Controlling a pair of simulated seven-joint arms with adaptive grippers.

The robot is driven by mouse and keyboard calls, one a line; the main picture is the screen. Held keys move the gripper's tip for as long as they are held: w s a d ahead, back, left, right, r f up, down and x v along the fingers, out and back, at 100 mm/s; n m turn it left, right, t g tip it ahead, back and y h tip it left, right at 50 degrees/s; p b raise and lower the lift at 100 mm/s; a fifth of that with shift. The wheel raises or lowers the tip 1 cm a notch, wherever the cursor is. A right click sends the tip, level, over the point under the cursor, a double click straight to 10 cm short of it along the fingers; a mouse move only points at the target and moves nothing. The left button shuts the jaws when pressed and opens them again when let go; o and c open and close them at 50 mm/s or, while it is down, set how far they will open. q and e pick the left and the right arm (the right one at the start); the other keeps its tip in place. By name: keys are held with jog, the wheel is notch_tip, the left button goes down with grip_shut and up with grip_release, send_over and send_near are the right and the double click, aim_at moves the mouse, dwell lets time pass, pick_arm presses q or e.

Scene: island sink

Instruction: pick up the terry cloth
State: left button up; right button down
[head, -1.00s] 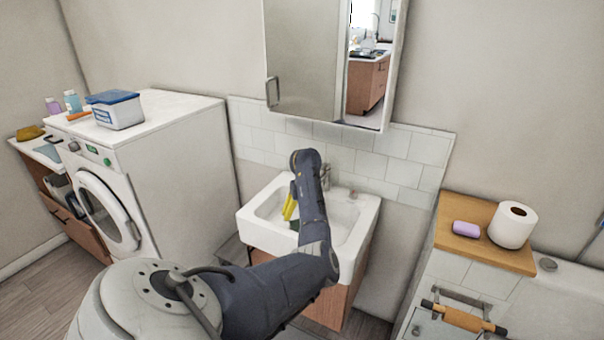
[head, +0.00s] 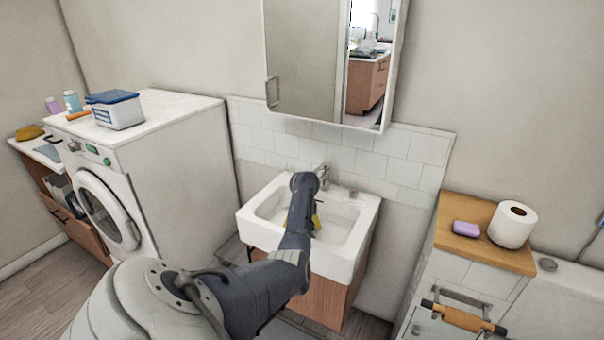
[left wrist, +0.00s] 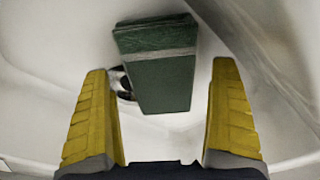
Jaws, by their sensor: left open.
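The terry cloth (left wrist: 155,65) is a folded dark green block with a pale stripe, lying in the white sink basin (head: 250,222). In the left wrist view it sits ahead of and between the two yellow fingers of my left gripper (left wrist: 162,72). The fingers are spread wide and apart from the cloth; nothing is held. In the head view my arm hides the cloth, and only a little yellow of the left gripper (head: 316,222) shows over the basin. My right gripper is in neither view.
A tap (head: 322,176) stands at the basin's back edge, close to my arm. The dark drain (left wrist: 124,84) shows beside the cloth. A mirror cabinet (head: 310,70) hangs above. A washing machine (head: 185,160) stands left; a wooden-topped cabinet (head: 480,250) stands right.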

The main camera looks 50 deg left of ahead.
pick_arm(q)
jog(key=shift+f, duration=0.2)
jog(key=shift+c, duration=0.3)
jog(key=c, duration=1.3)
jog(key=shift+r, duration=0.1)
